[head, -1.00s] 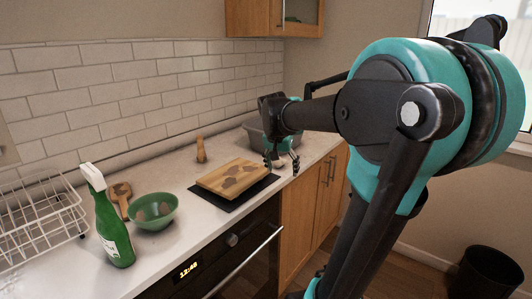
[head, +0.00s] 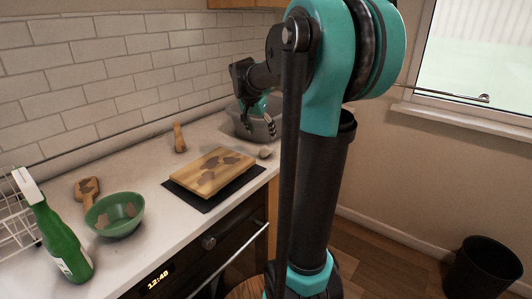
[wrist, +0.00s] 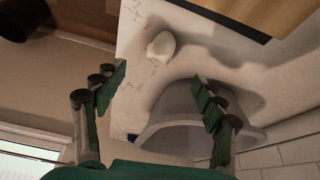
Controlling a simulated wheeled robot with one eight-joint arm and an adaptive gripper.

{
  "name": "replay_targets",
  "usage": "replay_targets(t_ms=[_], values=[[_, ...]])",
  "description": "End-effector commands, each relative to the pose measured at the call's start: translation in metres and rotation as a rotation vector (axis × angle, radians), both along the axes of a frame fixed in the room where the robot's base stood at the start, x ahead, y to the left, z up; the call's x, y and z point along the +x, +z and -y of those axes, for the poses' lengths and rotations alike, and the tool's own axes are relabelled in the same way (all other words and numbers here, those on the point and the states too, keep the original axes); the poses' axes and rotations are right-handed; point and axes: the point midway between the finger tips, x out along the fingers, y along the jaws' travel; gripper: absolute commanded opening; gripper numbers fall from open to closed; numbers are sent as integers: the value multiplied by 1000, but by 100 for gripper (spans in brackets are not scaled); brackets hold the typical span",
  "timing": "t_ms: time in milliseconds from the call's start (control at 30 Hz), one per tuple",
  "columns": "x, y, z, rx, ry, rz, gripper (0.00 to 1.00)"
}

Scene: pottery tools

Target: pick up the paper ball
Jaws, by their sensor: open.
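A small whitish lump, which looks like the paper ball (head: 265,153), lies on the worktop just right of the wooden board, near the front edge. In the wrist view the paper ball (wrist: 161,46) is in full sight, lying beyond my fingertips and roughly between their lines. My gripper (head: 260,118) hangs above the worktop by the grey basin, behind the ball in the head view.
The grey basin (head: 243,125) stands close under my gripper. A wooden board (head: 200,180) lies on a dark hob panel (head: 190,196). A green bowl (head: 128,210), a spray bottle (head: 62,240) and a wooden tool (head: 179,138) stand farther left. A dark bin (head: 485,262) is on the floor.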

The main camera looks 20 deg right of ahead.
Motion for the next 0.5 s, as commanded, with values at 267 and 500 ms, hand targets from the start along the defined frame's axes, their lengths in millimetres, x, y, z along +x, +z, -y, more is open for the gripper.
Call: replay_targets(t_ms=[267,500], values=[[10,-36,11,0,1,0,70],[14,-53,16,0,0,0,70]])
